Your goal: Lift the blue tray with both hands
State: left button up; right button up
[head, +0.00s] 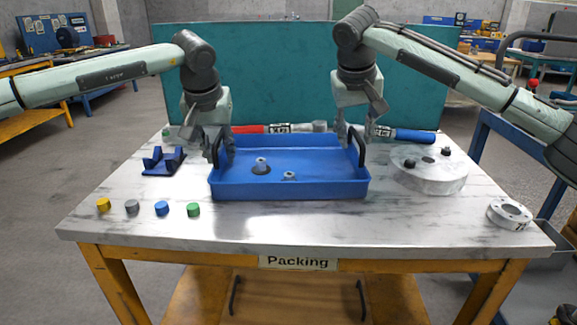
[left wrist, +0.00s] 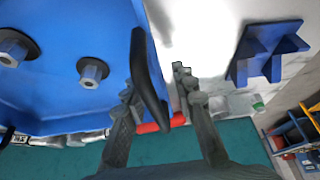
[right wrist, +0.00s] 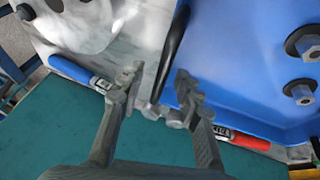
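The blue tray (head: 290,190) sits flat on the marble-topped table, with a black handle at each end. My left gripper (head: 219,147) is at the left handle. In the left wrist view its fingers are apart and the black handle (left wrist: 147,75) shows between them. My right gripper (head: 352,138) is at the right handle. In the right wrist view its fingers are apart, with the black handle (right wrist: 173,50) between them. I cannot tell whether any finger touches a handle.
A dark blue bracket (head: 164,161) and several coloured caps (head: 162,208) lie left of the tray. A round grey plate (head: 428,172) and a white ring (head: 509,214) lie right. Red-handled (head: 249,129) and blue-handled (head: 415,136) tools lie behind, before a teal panel (head: 280,75).

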pick_arm(q)
jog(key=shift+w+f, duration=0.2)
jog(key=shift+f, duration=0.25)
pick_arm(e)
jog(key=shift+w+f, duration=0.1)
jog(key=shift+f, duration=0.2)
pick_arm(q)
grip_shut()
pick_arm(e)
jog(key=c, duration=0.6)
grip_shut()
jog(key=shift+d, duration=0.1)
pick_arm(q)
jog(key=shift+r, duration=0.1)
pick_arm(e)
jog(key=shift+d+r, duration=0.1)
